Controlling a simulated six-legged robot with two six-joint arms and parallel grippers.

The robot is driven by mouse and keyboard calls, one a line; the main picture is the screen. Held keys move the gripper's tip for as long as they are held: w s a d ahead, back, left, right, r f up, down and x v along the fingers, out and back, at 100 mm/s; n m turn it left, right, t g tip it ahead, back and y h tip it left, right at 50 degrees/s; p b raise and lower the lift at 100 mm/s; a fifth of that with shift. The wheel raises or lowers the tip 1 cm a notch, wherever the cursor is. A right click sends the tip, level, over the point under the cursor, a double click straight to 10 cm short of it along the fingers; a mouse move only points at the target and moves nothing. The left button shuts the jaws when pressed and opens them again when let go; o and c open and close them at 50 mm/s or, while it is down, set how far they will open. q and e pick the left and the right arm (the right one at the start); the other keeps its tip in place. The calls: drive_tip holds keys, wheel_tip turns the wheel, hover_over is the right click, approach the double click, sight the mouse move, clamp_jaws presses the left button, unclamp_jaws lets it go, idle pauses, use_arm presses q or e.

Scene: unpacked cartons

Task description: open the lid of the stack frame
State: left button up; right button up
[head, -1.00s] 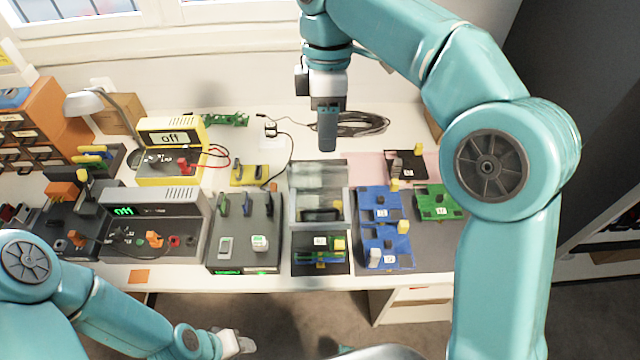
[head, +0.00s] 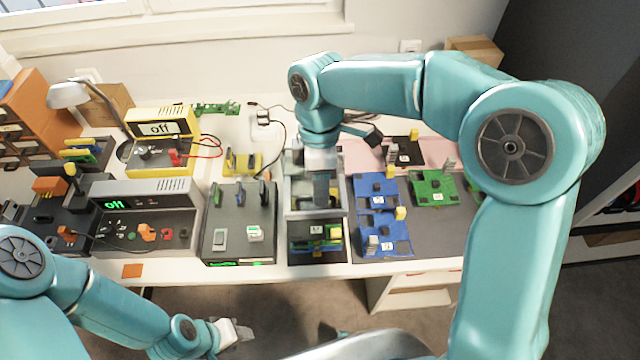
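The stack frame (head: 291,200) is a grey, box-like frame with a see-through top, in the middle of the bench.
A dark box (head: 236,212) with levers stands close left of the frame. Blue boards (head: 388,235) and a green board (head: 436,190) lie to its right. Grey (head: 165,188) and yellow (head: 150,117) instruments reading "off" stand further left. A black cable (head: 283,140) runs behind.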

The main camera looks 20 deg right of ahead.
drive_tip(key=shift+a+f, duration=0.2)
drive_tip(key=shift+f, duration=0.2)
drive_tip(key=shift+s+d, duration=0.1)
drive_tip(key=shift+d, duration=0.05)
clamp_jaws()
idle(1.0)
